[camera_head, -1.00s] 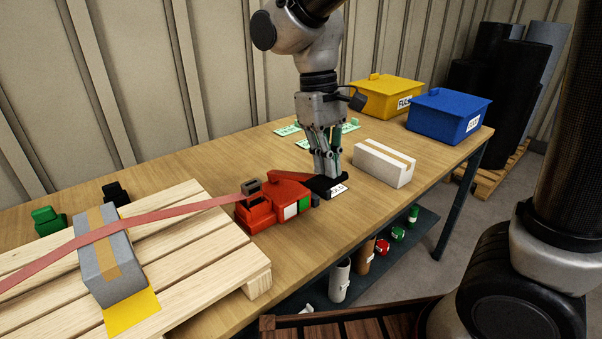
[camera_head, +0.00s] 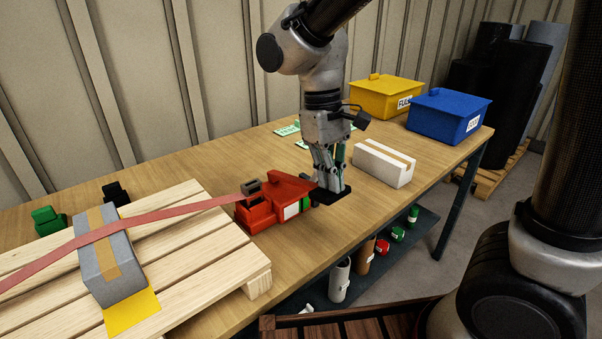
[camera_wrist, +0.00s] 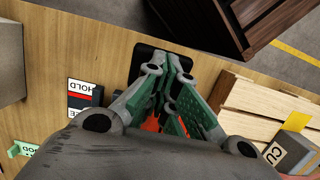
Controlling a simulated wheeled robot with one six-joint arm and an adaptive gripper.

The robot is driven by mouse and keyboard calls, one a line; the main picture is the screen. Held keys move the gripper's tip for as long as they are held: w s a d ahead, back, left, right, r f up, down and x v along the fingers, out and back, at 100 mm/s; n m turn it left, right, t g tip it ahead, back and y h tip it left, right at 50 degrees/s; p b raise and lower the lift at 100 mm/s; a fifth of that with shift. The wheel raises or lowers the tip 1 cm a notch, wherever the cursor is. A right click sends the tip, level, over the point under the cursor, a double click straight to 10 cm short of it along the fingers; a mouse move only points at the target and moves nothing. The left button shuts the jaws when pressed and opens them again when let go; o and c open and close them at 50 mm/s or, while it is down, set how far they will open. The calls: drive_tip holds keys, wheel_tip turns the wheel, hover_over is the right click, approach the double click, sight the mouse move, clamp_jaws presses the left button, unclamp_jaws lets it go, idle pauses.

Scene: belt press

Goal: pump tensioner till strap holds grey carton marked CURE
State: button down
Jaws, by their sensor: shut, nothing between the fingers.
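The grey carton (camera_head: 108,272) with tan tape sits on the pallet; its CURE marking shows in the wrist view (camera_wrist: 272,153). The red strap (camera_head: 165,213) runs over the carton to the red tensioner (camera_head: 262,211). It appears to cross the carton's top; I cannot tell how tight it is. The tensioner's lever ends in a black pad (camera_head: 335,199), also seen in the wrist view (camera_wrist: 146,62). My gripper (camera_head: 331,187) is shut and empty, pointing down, its fingertips at the pad and seemingly touching it. In the wrist view the fingers hide much of the tensioner.
The wooden pallet (camera_head: 205,255) fills the bench's left. A white carton (camera_head: 383,166) stands right of my gripper. Yellow (camera_head: 383,97) and blue (camera_head: 447,118) bins stand at the back right. Green and black blocks lie behind the pallet. A shelf below holds rolls.

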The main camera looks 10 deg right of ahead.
sight(333, 197)
drive_tip(key=shift+s+d+f, duration=0.1)
drive_tip(key=shift+s+f, duration=0.1)
drive_tip(key=shift+f, duration=0.45)
drive_tip(key=shift+s+d+f, duration=0.1)
drive_tip(key=shift+s+f, duration=0.05)
drive_tip(key=shift+f, duration=0.6)
drive_tip(key=shift+s+d+f, duration=0.1)
drive_tip(key=shift+f, duration=0.75)
drive_tip(key=shift+r, duration=1.05)
